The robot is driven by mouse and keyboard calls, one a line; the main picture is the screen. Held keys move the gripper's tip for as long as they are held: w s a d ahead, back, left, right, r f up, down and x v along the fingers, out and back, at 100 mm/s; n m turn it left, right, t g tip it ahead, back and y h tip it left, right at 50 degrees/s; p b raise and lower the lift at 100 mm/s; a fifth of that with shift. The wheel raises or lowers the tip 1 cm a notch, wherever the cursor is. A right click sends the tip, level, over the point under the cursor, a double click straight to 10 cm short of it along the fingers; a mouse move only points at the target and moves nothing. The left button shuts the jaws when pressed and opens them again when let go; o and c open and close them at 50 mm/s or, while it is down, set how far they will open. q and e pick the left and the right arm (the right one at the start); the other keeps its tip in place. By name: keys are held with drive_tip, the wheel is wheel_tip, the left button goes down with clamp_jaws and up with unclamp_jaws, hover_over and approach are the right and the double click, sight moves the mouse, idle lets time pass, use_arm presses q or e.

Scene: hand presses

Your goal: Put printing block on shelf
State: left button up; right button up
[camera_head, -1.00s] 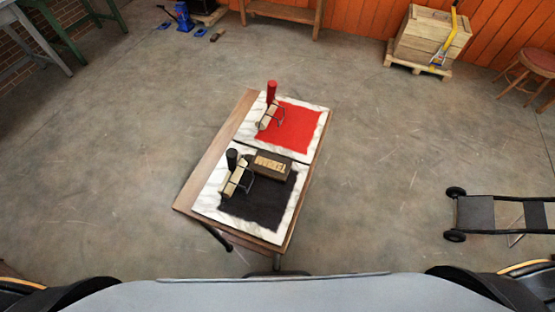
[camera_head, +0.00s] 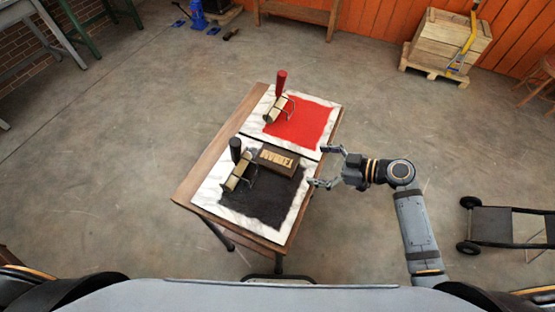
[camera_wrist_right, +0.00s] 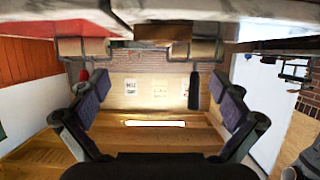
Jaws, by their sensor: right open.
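The printing block (camera_head: 278,161) is a dark brown block with pale raised lettering on top. In the head view it lies at the back edge of the black ink patch (camera_head: 263,198), beside the black-handled roller (camera_head: 238,169). My right gripper (camera_head: 330,167) is open and empty at the right edge of the table, with its fingers pointing left towards the block and apart from it. The right wrist view is upside down; the block (camera_wrist_right: 155,33) shows at the top between two rollers, ahead of the open fingers (camera_wrist_right: 160,102). My left gripper is out of view. I cannot tell which thing is the shelf.
The wooden table (camera_head: 207,168) also bears a red ink patch (camera_head: 302,123) with a red-handled roller (camera_head: 279,95). Wooden crates on a pallet (camera_head: 447,42) and a bench (camera_head: 300,14) stand at the back. A black trolley (camera_head: 495,224) is at right. The floor between is clear.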

sight(286, 161)
drive_tip(key=shift+w+a, duration=0.1)
drive_tip(key=shift+a, duration=0.05)
drive_tip(key=p+x, duration=0.1)
drive_tip(key=x, duration=0.4)
drive_tip(key=shift+a+p, duration=0.15)
drive_tip(key=shift+p, duration=0.25)
drive_tip(key=p+x, duration=0.2)
drive_tip(key=x, duration=0.2)
drive_tip(key=shift+a+f, duration=0.3)
drive_tip(key=shift+f, duration=0.05)
drive_tip(key=shift+w+a+f, duration=0.1)
drive_tip(key=shift+f, duration=0.05)
drive_tip(key=c, duration=1.6)
drive_tip(key=shift+r+b, duration=0.35)
drive_tip(key=shift+r, duration=0.25)
drive_tip(key=shift+c, duration=0.2)
drive_tip(key=s+d+r+b, duration=0.3)
drive_tip(key=s+d+r, duration=0.4)
drive_tip(key=d+r, duration=0.5)
drive_tip(key=shift+s, duration=0.25)
